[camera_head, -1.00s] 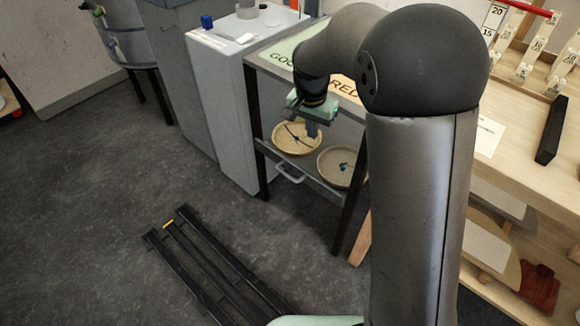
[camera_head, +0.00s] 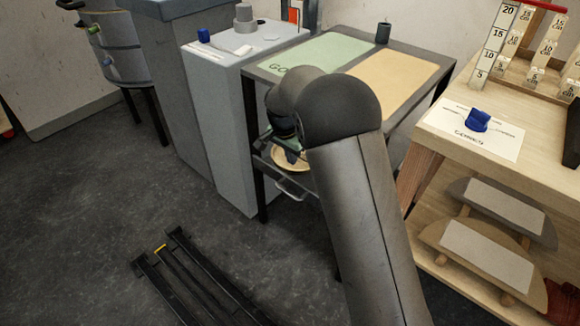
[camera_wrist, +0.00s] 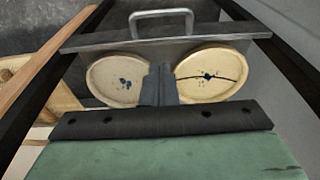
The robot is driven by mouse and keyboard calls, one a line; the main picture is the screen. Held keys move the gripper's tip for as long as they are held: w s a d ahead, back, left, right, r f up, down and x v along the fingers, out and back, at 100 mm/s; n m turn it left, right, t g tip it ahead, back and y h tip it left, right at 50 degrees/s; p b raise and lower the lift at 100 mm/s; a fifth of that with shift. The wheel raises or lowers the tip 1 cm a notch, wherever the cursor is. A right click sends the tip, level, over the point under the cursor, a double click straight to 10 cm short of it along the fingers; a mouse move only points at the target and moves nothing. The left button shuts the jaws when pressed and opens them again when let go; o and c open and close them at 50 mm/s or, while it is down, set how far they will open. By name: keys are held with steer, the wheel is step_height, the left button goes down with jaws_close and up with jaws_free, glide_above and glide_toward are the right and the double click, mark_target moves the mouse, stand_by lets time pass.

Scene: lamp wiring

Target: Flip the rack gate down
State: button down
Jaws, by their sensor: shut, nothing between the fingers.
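A red bar (camera_head: 546,6) runs along the top of the wooden rack (camera_head: 535,45) at the upper right of the head view. I cannot tell for sure whether this bar is the rack gate. My gripper (camera_head: 292,152) is far to the left of it, under the sorting table's top at the lower shelf. My arm partly hides it. In the wrist view my gripper (camera_wrist: 160,82) is shut and empty, with its fingers in front of the gap between two shallow bowls (camera_wrist: 113,80) (camera_wrist: 210,77). The rack is not in the wrist view.
The sorting table (camera_head: 400,45) has green and tan panels and a black cylinder (camera_head: 383,33). Its shelf has a metal handle (camera_head: 290,189). A grey cabinet (camera_head: 228,120) stands at its left. A wooden bench (camera_head: 450,165) carries a blue piece (camera_head: 477,120) on a sheet.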

steer(key=b, duration=0.3)
glide_above(289, 184)
steer(key=s+d, duration=0.2)
steer(key=s, duration=0.1)
step_height(289, 184, down, 9)
steer(key=f, duration=0.1)
steer(key=s+a, duration=0.1)
steer(key=f, duration=0.1)
steer(key=shift+s+a+f, duration=0.3)
steer(key=shift+s+f+b, duration=0.1)
steer(key=shift+b, duration=0.4)
